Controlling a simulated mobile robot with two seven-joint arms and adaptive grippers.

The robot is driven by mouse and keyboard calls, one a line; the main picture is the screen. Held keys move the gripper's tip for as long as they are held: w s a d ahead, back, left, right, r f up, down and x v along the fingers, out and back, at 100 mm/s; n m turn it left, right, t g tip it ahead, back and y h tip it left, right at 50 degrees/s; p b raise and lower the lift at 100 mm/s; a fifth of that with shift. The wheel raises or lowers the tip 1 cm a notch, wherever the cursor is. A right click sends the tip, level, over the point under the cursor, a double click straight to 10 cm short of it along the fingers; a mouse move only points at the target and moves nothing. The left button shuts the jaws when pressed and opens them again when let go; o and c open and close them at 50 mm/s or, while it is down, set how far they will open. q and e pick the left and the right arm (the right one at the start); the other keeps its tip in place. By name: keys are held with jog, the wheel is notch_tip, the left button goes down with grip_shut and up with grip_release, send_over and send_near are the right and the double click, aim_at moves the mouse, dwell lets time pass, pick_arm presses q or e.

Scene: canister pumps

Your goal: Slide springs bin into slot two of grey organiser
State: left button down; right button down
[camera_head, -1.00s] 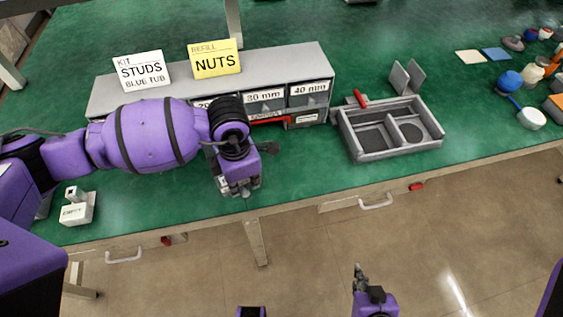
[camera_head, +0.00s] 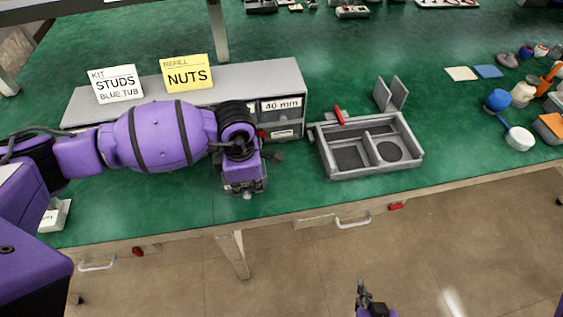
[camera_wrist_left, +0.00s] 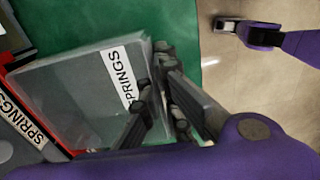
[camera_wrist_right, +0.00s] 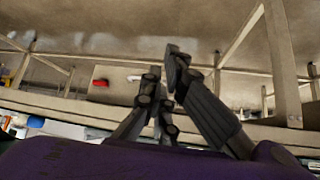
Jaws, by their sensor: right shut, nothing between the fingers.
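The springs bin (camera_wrist_left: 75,90), a grey see-through box with a white SPRINGS label, shows in the left wrist view. Its labelled wall lies at my left gripper (camera_wrist_left: 162,58), whose fingers are close together there and seem to pinch that wall. The bin lies beside a red edge and a second SPRINGS label (camera_wrist_left: 24,122) at the left. In the head view the grey organiser (camera_head: 235,88) stands behind my left gripper (camera_head: 245,188), and my arm hides the bin and most slots. My right gripper (camera_head: 362,290) is shut and empty in front of the bench; it also shows in the right wrist view (camera_wrist_right: 163,65).
A grey compartment tray (camera_head: 368,174) with a red piece stands right of the organiser. STUDS (camera_head: 116,84) and NUTS (camera_head: 187,73) cards stand on the organiser. A white box (camera_head: 55,216) is at the left. Green bench top is clear between tray and coloured items at right.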

aim_at(248, 190)
pick_arm(q)
jog(key=shift+a+f, duration=0.15)
jog(key=shift+f, duration=0.4)
jog(key=shift+w+f+b, duration=0.1)
jog(key=shift+f+b, duration=0.45)
jog(key=shift+f, duration=0.05)
jog(key=shift+w+f+b, duration=0.15)
jog(key=shift+f+b, duration=0.15)
jog(key=shift+f, duration=0.25)
jog(key=shift+w+f, duration=0.1)
jog(key=shift+f, duration=0.1)
pick_arm(e)
jog(key=shift+s+d+f, duration=0.1)
jog(key=shift+d+f, duration=0.1)
jog(key=shift+f, duration=0.25)
jog(key=shift+s+d+f, duration=0.1)
jog(key=shift+d+f, duration=0.1)
jog(key=shift+f, duration=0.2)
pick_arm(q)
jog(key=c, duration=1.9)
grip_release()
jog(key=shift+o, duration=0.2)
pick_arm(e)
jog(key=shift+s+a+f, duration=0.1)
jog(key=shift+s+f, duration=0.05)
jog(key=shift+s, duration=0.1)
jog(key=shift+a, duration=0.1)
